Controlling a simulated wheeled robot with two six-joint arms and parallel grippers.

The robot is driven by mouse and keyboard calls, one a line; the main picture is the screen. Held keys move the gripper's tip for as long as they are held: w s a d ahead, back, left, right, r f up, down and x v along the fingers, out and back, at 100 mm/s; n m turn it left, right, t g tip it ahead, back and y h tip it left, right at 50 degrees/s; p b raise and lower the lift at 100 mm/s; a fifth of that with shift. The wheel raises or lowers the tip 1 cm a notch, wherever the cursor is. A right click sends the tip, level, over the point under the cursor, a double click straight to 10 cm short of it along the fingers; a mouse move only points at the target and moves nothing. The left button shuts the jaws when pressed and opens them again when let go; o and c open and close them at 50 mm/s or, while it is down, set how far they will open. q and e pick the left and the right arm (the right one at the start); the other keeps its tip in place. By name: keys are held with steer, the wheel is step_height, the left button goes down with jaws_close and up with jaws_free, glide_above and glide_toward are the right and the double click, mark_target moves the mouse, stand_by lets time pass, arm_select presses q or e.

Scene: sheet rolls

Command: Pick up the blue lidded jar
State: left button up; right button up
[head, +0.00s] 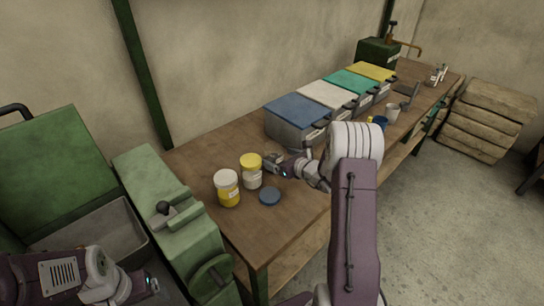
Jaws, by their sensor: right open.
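A round, low blue shape (270,196), like a jar lid, lies on the workbench in the head view; I cannot make out a jar body under it. Left of it stand a yellow jar with a white lid (227,188) and a white jar with a yellow lid (251,171). My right gripper (273,161) is open, just right of the yellow-lidded jar and behind the blue shape; I cannot tell whether it touches that jar. My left gripper (151,284) is at the bottom left, away from the jars, its fingers too unclear to judge.
The wooden workbench (214,157) carries a row of bins with blue (296,109), white, green and yellow lids. A blue mug (380,122) and a white cup (392,113) stand farther back. A green machine (171,220) stands at the bench's left end. Stacked sacks (489,120) lie at right.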

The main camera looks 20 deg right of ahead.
steer(key=x, duration=0.7)
steer(key=shift+w+f, duration=0.1)
steer(key=shift+f, duration=0.4)
steer(key=shift+r, duration=0.1)
steer(key=shift+c, duration=0.3)
steer(key=shift+r, duration=0.1)
steer(key=c, duration=1.9)
